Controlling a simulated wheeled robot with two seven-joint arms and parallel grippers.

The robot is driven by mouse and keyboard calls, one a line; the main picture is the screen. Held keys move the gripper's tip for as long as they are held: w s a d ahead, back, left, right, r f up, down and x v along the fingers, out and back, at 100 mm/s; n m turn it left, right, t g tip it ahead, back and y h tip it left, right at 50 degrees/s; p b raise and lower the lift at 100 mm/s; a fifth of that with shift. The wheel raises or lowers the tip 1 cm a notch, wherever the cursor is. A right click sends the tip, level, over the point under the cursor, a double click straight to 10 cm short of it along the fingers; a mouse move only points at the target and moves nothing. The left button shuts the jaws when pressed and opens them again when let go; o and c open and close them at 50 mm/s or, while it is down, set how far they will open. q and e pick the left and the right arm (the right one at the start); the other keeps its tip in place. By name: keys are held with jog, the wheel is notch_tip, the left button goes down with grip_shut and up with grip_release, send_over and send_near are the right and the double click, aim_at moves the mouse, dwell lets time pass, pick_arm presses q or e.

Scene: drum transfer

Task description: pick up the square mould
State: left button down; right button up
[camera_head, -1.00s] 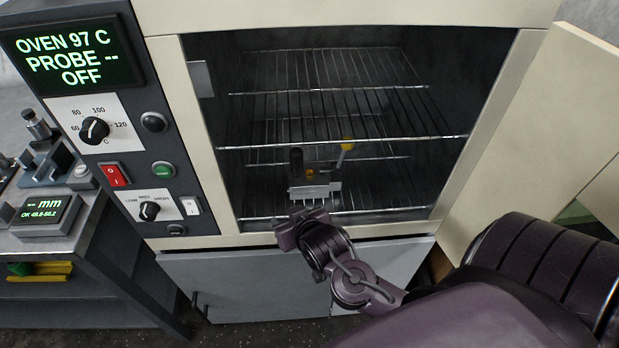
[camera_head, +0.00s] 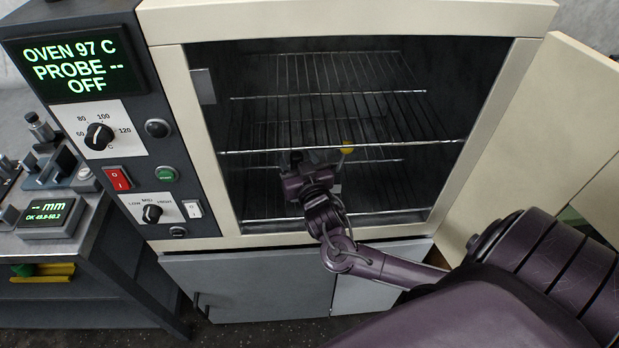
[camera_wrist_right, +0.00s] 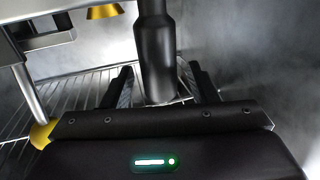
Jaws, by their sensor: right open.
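My right gripper (camera_head: 298,160) is inside the open oven, above the lower rack. In the right wrist view its two fingers (camera_wrist_right: 160,82) are open, one on each side of an upright black handle (camera_wrist_right: 154,45). I cannot tell whether they touch it. Metal parts (camera_wrist_right: 38,40) that look like the square mould's show at upper left in that view, beside a yellow cone-like piece (camera_wrist_right: 103,11). A yellow knob (camera_head: 347,148) shows right of my gripper in the head view. My gripper hides most of the mould there, and its square shape cannot be made out. My left gripper is out of view.
An upper wire rack (camera_head: 400,142) spans the oven above my forearm. The oven's right frame (camera_head: 487,130) and open door (camera_head: 560,120) bound the right side. The control panel (camera_head: 135,165) stands left, beside a bench with a gauge display (camera_head: 52,212).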

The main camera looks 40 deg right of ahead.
jog(key=shift+x, duration=0.8)
jog(key=shift+a, duration=0.1)
grip_shut()
jog(key=shift+f, duration=0.1)
dwell(0.5)
